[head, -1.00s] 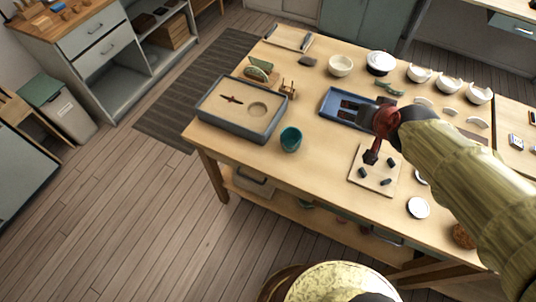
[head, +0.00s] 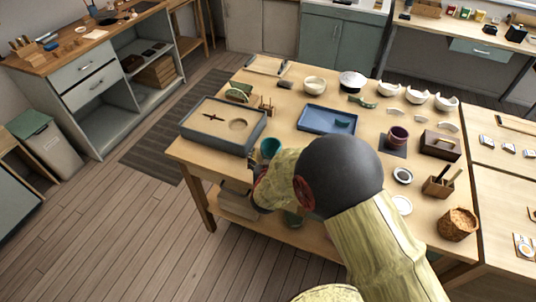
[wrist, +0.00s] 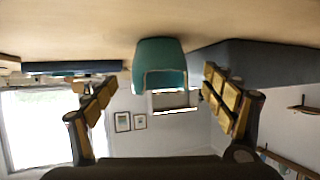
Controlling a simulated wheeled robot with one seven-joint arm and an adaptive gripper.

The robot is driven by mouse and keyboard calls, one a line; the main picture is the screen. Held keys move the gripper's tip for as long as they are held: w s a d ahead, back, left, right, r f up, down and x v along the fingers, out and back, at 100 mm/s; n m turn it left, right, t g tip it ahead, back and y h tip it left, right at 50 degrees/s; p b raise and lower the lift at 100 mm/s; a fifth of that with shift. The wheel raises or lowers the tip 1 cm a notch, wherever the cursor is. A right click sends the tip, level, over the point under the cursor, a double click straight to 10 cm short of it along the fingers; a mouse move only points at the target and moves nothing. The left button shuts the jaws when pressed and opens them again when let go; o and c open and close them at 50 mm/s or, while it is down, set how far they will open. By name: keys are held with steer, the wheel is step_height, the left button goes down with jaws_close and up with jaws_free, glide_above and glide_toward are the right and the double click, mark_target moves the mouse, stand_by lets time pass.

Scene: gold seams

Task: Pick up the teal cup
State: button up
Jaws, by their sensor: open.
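The teal cup (head: 271,147) stands on the wooden table near its front edge, just right of the grey sand-coloured tray. My arm hides its lower part in the head view. In the wrist view, which is upside down, the cup (wrist: 160,62) appears between and beyond the fingertips of my gripper (wrist: 160,80). The two padded fingers are wide apart, with nothing held between them. The cup looks apart from both fingers. In the head view my gripper is mostly hidden behind my arm.
The grey tray (head: 188,130) stands close beside the cup, and its wall shows in the wrist view (wrist: 250,60). A blue tray (head: 310,127) lies behind and to the right. A small wooden rack (head: 266,106) stands behind the cup. Purple cup (head: 397,137) is farther right.

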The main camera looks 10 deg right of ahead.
mark_target(271, 145)
steer(key=b+x, duration=0.2)
steer(key=x, duration=0.2)
steer(key=shift+w+d+f, duration=0.1)
steer(key=shift+w, duration=0.15)
steer(key=shift+w+d, duration=0.1)
steer(key=shift+w, duration=0.25)
steer(key=c, duration=0.4)
steer(key=c, duration=0.7)
steer(key=shift+c, duration=0.5)
